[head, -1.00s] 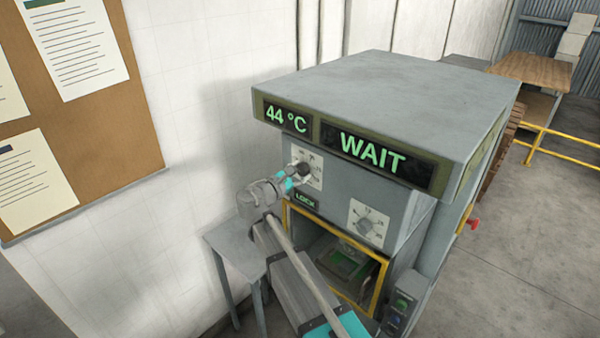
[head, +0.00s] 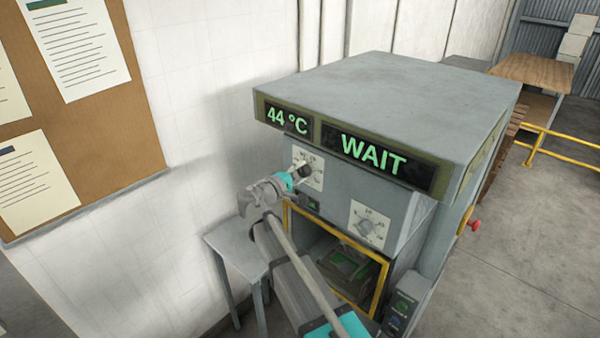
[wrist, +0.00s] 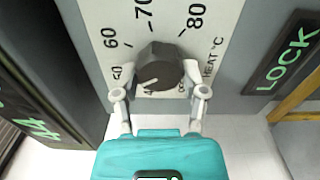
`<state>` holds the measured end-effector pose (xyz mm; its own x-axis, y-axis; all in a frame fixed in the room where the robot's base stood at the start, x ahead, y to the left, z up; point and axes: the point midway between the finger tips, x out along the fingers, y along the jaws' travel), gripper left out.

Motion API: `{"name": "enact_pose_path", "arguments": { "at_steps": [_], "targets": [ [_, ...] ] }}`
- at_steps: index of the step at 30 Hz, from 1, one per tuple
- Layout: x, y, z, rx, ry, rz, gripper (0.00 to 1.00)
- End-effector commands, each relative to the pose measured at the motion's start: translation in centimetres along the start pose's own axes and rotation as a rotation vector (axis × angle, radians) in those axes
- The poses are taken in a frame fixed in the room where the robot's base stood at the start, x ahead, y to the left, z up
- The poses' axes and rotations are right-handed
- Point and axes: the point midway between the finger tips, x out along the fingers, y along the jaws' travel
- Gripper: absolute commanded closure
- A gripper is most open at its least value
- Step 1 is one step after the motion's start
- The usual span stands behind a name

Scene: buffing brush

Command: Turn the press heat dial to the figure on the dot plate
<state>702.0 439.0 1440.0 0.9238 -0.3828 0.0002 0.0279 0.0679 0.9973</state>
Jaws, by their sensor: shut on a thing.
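The heat dial's dark knob (wrist: 157,68) sits on a white scale plate marked "HEAT °C" in the wrist view; 60, 70 and 80 are readable. Its pale pointer line points down-left, near a partly hidden figure that starts with 4. My gripper (wrist: 159,92) is shut on the knob, one finger on each side. In the head view the heat dial's plate (head: 315,165) is at the press's upper left, with my gripper (head: 297,174) against its knob. I cannot make out a dot plate in either view.
The press's displays read 44 °C (head: 287,118) and WAIT (head: 372,155). A LOCK sign (wrist: 290,58) is lit beside the dial. A second dial (head: 367,226) is to the right, above the yellow-framed opening (head: 378,290). A small grey table (head: 235,245) and wall stand left.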

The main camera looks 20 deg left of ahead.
Motion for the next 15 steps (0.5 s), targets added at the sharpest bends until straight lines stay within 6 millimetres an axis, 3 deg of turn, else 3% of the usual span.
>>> {"name": "enact_pose_path", "arguments": {
  "at_steps": [15],
  "targets": [
    [0.02,0.25,0.02,0.49,0.001,0.001,0.92]
  ]
}}
